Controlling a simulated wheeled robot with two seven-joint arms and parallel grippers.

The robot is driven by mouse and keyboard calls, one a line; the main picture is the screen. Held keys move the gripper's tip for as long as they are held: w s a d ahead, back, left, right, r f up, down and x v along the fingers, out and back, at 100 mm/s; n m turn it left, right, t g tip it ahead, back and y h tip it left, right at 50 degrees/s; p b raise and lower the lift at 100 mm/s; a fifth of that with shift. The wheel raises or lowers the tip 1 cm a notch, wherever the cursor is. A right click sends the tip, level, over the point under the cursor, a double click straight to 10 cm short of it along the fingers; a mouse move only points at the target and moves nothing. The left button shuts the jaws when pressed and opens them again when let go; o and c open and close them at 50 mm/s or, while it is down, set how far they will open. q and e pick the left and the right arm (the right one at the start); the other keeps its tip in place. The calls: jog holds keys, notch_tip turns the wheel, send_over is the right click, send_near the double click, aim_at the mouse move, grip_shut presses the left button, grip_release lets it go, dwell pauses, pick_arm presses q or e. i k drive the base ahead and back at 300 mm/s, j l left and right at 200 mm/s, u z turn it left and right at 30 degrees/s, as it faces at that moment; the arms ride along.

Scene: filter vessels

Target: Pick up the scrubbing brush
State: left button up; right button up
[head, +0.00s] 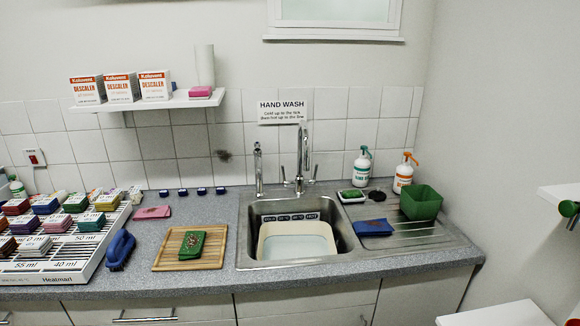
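A blue object with a looped handle (120,248), which looks like the scrubbing brush, lies on the grey worktop (145,232). It is between the white rack and the wooden slatted board. Neither of my grippers shows in the head view.
The white rack (62,265) with several small packs stands at left. The wooden board (170,262) bears a green cloth or pad (190,248). The sink (246,232) holds a cream basin (297,252). A green tub (421,203) and blue cloth (373,228) are on the drainer.

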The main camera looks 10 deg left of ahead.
aim_at(121, 245)
jog(key=u, duration=1.3)
jog(key=i, duration=0.05)
